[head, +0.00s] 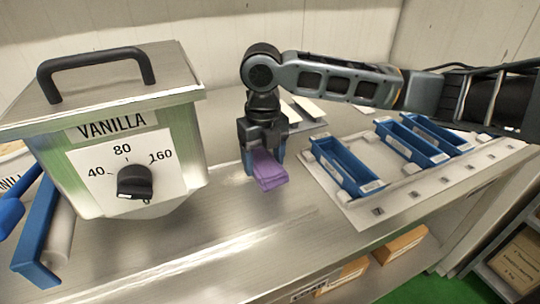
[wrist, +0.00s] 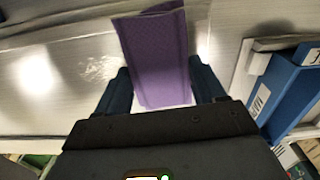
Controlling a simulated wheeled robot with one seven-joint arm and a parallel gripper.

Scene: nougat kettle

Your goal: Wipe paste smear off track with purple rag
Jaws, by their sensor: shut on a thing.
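My gripper (head: 263,160) is shut on the purple rag (head: 270,178), which hangs below the fingers, low over the metal counter. I cannot tell whether the rag touches the counter. In the wrist view the purple rag (wrist: 158,58) stands out flat between the two dark blue fingers. A pale, textured patch (wrist: 100,67) on the metal to the left of the rag may be the paste smear, or it may be glare. A long metal strip (head: 215,246) along the counter's front, perhaps the track, shows in the head view.
A metal kettle (head: 185,137) marked VANILLA with a black dial stands left of my gripper. Blue trays (head: 345,165) sit on a pale board at the right. Blue-handled items (head: 38,235) lie at far left. Cardboard boxes (head: 400,244) are below the counter. The metal in front of my gripper is clear.

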